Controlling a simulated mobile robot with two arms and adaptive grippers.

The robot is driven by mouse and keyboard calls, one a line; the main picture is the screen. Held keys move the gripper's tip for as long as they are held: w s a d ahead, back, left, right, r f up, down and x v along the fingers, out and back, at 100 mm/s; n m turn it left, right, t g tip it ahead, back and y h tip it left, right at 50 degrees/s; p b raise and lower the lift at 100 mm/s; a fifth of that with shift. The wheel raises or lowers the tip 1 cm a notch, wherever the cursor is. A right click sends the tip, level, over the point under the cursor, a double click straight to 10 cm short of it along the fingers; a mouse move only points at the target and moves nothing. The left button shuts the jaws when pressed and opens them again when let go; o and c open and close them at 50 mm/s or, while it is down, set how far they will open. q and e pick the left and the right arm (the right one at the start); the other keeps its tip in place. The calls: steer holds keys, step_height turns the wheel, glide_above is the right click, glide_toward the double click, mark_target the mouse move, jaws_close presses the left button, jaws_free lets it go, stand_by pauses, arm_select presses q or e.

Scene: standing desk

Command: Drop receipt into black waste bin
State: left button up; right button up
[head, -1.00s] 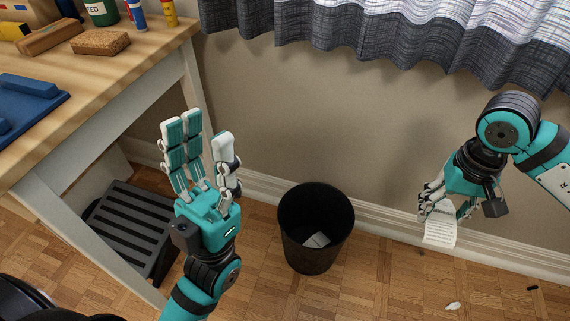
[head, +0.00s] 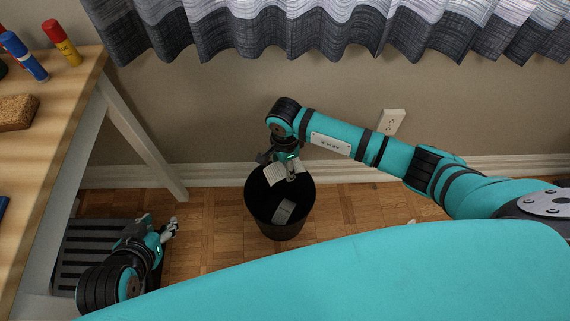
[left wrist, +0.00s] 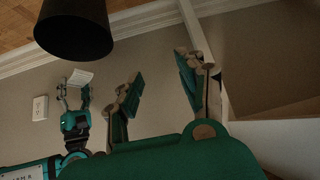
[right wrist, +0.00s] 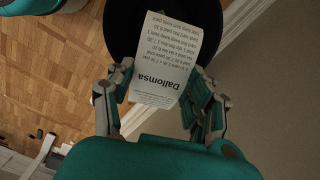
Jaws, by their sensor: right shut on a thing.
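The white printed receipt (head: 274,174) is held by my right gripper (head: 287,170) over the back part of the black waste bin's mouth. In the right wrist view the receipt (right wrist: 165,60) lies between the fingers, with the dark bin (right wrist: 122,25) behind it. The left wrist view shows the receipt (left wrist: 80,77) apart from the bin (left wrist: 75,35). The bin (head: 280,228) stands upright on the floor, with a pale grey piece (head: 284,210) inside. My left gripper (head: 172,228) is empty, left of the bin; its fingers (left wrist: 160,65) are spread open.
The wooden desk (head: 70,130) stands at the left, with a black slatted footrest (head: 85,250) below. A wall outlet (head: 391,122) and grey curtains (head: 300,30) are behind. My teal body covers the lower foreground. Parquet floor lies around the bin.

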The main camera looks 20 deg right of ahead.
arm_select(q)
steer(key=s+a+f+g, duration=0.1)
steer(key=s+f+g, duration=0.1)
steer(key=s, duration=0.2)
arm_select(e)
steer(key=shift+s+a+f+m, duration=0.1)
steer(key=shift+s+f+m, duration=0.45)
steer(key=shift+f+m, duration=0.25)
steer(key=shift+f, duration=0.2)
arm_select(q)
steer(key=w+d+r+t+h+b, duration=0.1)
steer(key=w+d+r+t+b, duration=0.1)
steer(key=w+r+t, duration=0.4)
steer(key=w+d+r+t+h+b, duration=0.2)
steer(key=w+r+t, duration=0.4)
steer(key=r, duration=0.5)
steer(key=shift+d+m+t, duration=0.3)
steer(key=shift+d, duration=0.4)
arm_select(e)
steer(key=shift+f, duration=2.85)
arm_select(q)
steer(key=shift+w, duration=0.1)
arm_select(e)
steer(key=o, duration=0.7)
steer(key=shift+r, duration=0.1)
